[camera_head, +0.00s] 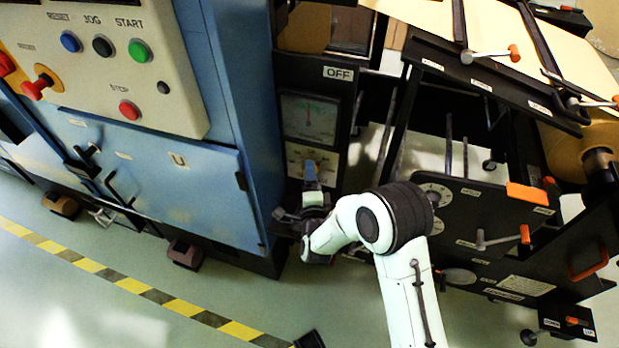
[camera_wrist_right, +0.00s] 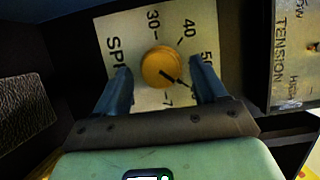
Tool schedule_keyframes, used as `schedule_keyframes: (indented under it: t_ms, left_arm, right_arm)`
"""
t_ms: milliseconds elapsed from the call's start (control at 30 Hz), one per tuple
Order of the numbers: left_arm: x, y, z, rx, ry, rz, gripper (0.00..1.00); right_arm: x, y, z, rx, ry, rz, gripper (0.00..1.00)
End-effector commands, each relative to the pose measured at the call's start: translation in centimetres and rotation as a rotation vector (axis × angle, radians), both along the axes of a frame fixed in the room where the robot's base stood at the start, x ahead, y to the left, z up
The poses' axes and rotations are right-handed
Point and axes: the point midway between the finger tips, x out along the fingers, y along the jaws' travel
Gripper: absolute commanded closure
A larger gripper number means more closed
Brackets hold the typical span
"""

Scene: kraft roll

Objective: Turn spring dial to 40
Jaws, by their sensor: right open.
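The spring dial (camera_wrist_right: 160,64) is a round yellow-orange knob on a pale plate (camera_wrist_right: 120,22) marked with numbers, 30, 40 and 50 among them. Its dark pointer line points to the lower right in the right wrist view, past the 50 mark and away from 40. My right gripper (camera_wrist_right: 160,70) is open, with one blue finger on each side of the knob. Gaps show between fingers and knob. In the head view my right gripper (camera_head: 312,186) is at the pale plate (camera_head: 298,152), largely covering the knob. My left gripper is not in view.
A gauge (camera_head: 308,118) sits above the dial plate, under an OFF label (camera_head: 338,73). A blue cabinet (camera_head: 160,180) with a button panel (camera_head: 110,60) stands to the left. In the wrist view a tension plate (camera_wrist_right: 296,50) is at the right. Black roll frames (camera_head: 480,210) stand right.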

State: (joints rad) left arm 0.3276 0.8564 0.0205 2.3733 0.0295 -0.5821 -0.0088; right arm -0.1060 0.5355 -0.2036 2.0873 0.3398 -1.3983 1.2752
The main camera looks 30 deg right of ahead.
Motion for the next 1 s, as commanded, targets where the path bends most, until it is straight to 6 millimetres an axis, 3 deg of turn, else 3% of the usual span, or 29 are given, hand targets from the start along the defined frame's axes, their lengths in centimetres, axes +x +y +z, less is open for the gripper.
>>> schedule_keyframes:
  t_ms: [300,467,767,1000]
  left_arm:
    - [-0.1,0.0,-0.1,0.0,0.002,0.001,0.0]
    - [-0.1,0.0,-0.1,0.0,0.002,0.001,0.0]
    - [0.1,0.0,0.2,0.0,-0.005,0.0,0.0]
    - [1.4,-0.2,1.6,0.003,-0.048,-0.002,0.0]
  right_arm:
    - [0.2,-0.1,0.0,0.0,-0.001,0.0,0.32]
    - [0.2,-0.1,0.0,0.0,0.0,0.0,0.84]
    - [0.2,-0.1,0.1,-0.013,0.016,0.0,0.84]
    - [0.2,-0.1,0.3,-0.086,0.101,0.0,0.84]
